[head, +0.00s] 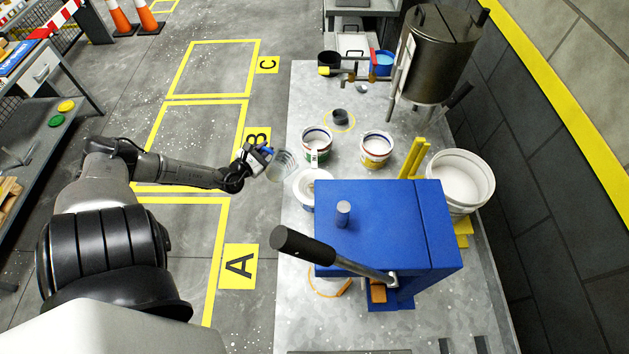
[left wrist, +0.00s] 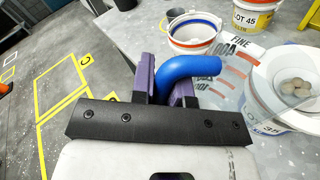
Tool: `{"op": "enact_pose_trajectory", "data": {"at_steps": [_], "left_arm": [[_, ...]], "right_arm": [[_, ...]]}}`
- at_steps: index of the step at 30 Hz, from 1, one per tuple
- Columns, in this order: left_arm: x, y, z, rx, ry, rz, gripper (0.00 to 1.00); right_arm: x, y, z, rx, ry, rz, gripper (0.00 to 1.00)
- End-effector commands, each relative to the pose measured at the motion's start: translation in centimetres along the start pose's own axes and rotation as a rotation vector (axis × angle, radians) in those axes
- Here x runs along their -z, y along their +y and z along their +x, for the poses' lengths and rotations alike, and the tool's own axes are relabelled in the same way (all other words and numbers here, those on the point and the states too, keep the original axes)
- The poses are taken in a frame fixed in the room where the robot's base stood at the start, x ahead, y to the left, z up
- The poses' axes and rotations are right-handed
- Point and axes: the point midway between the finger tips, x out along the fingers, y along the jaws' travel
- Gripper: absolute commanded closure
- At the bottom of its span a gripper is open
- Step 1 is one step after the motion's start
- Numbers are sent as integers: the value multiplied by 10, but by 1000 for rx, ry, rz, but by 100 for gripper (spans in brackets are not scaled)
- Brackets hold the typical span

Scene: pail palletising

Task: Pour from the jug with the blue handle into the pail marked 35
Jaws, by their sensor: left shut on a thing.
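My left gripper (head: 262,154) is shut on the blue handle (left wrist: 190,68) of a clear jug (head: 283,166). In the left wrist view the jug (left wrist: 232,75) has orange marks and dark lettering. It is held in the air at the table's left edge, beside the pail marked 35 (left wrist: 262,122); it looks tilted. That pail has a wide white rim, with several brownish lumps inside its opening. In the head view the pail (head: 303,201) is partly hidden by a blue machine. What the jug holds is unclear. My right gripper is out of view.
The blue machine (head: 385,225) with a black-gripped lever (head: 303,246) stands close to the pail. Behind are a pail with a green label (head: 317,147) and a pail marked 45 (head: 376,152). A large white bucket (head: 461,177) and a metal tank (head: 437,55) stand right.

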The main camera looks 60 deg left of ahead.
Motion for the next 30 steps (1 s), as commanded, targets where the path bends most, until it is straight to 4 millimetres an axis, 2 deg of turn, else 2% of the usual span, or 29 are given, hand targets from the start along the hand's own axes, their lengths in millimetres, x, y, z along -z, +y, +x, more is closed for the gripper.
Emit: {"op": "enact_pose_trajectory", "data": {"at_steps": [13, 30], "left_arm": [[-43, -11, 2, 0, 43, 216, 100], [-56, -26, 4, 0, 100, 497, 100]], "right_arm": [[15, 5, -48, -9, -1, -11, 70], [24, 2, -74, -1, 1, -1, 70]]}}
